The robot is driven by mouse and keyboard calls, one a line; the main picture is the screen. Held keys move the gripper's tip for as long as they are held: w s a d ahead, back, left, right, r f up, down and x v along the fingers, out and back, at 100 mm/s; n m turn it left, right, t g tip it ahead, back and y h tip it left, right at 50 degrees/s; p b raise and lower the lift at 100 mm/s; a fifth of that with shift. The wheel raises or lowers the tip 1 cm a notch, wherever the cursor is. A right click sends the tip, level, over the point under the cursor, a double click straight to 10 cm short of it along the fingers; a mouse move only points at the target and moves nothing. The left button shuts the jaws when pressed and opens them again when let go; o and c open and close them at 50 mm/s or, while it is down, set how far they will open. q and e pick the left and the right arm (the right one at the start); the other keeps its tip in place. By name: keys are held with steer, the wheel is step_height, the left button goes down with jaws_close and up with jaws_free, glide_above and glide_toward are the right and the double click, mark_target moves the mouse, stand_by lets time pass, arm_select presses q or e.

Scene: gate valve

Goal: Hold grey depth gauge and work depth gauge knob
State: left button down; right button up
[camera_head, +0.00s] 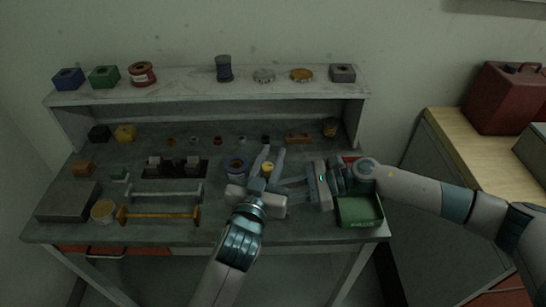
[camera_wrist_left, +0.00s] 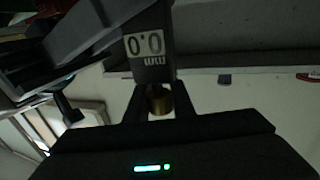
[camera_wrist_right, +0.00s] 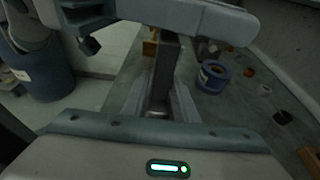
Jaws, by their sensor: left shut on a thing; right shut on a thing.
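My left gripper (camera_head: 268,166) comes up from the bottom of the head view over the middle of the bench. In the left wrist view its dark fingers close around the brass depth gauge knob (camera_wrist_left: 158,100). Just beyond the knob is the grey depth gauge (camera_wrist_left: 150,58), with an upside-down display reading 0.0 mm. My right gripper (camera_head: 292,182) reaches in from the right, its fingers close to the left gripper. In the right wrist view it is shut on the dark, bar-like gauge (camera_wrist_right: 166,68). The grippers hide most of the gauge in the head view.
A blue spool (camera_head: 236,166) stands left of the left gripper's fingers. A green tray (camera_head: 358,212) lies under the right arm. A grey bar (camera_head: 165,192) and an orange-handled bar (camera_head: 158,215) lie left. A shelf (camera_head: 200,90) with several parts runs along the back.

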arm_select(q)
steer(key=c, duration=1.5)
jaws_free()
steer(key=v, duration=1.2)
